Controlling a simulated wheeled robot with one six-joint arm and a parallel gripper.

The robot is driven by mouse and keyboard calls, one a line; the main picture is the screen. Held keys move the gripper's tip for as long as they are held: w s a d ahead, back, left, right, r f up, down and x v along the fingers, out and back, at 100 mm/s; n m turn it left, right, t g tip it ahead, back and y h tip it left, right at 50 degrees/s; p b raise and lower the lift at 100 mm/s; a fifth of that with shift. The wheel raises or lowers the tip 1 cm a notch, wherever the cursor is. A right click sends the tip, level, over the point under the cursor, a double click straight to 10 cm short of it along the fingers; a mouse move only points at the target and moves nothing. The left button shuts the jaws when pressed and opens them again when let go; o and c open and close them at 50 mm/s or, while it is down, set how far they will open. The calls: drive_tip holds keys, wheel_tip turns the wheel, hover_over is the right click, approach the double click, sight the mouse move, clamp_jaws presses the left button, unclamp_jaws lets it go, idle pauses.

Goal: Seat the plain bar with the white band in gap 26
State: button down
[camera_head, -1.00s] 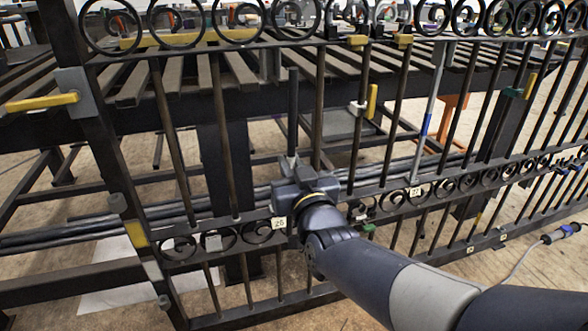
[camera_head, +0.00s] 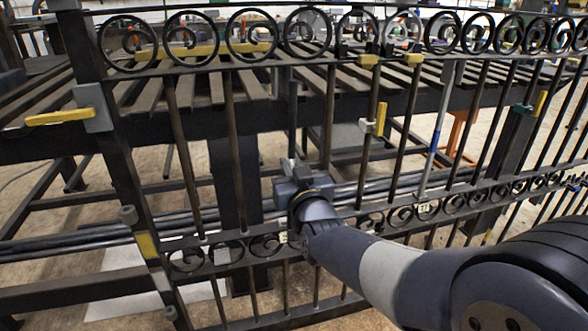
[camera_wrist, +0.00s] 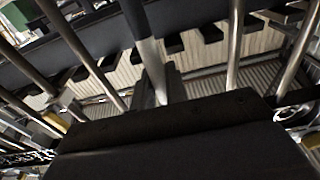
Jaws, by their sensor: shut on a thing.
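My gripper (camera_head: 291,166) is shut on a dark, plain bar (camera_head: 292,115) and holds it nearly upright. In the wrist view the bar (camera_wrist: 136,18) has a whitish band (camera_wrist: 150,58) just beyond my fingers (camera_wrist: 155,92). In the head view its upper end is below the gate's top rail (camera_head: 230,64), between two fixed bars (camera_head: 232,125) (camera_head: 329,115). Its lower end is hidden behind my gripper. A number plate (camera_head: 284,238) on the lower scroll rail is partly covered by my wrist and hard to read. Whether the bar is in the gate's plane cannot be told.
A plate that seems to read 27 (camera_head: 423,208) is farther right. A pale bar with a blue band (camera_head: 438,120) stands there. Yellow handles (camera_head: 60,118) (camera_head: 381,118) stick out from the gate. A slatted rack (camera_head: 150,125) stands behind it.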

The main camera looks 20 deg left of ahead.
drive_tip(key=shift+f+x, duration=0.15)
drive_tip(key=shift+x, duration=1.35)
drive_tip(key=shift+f+x, duration=0.2)
drive_tip(key=shift+x, duration=1.25)
drive_tip(key=shift+b, duration=0.35)
drive_tip(key=shift+f+b, duration=1.05)
drive_tip(key=shift+f, duration=0.05)
drive_tip(key=shift+w+a+f+g+p, duration=0.2)
drive_tip(key=shift+w+a+g+p, duration=0.3)
drive_tip(key=shift+w+p, duration=0.55)
idle(0.4)
drive_tip(key=shift+s+a, duration=0.1)
drive_tip(key=shift+s, duration=0.05)
drive_tip(key=c, duration=1.7)
unclamp_jaws()
drive_tip(key=shift+f, duration=0.1)
drive_tip(key=o, duration=0.4)
drive_tip(key=shift+c, duration=0.2)
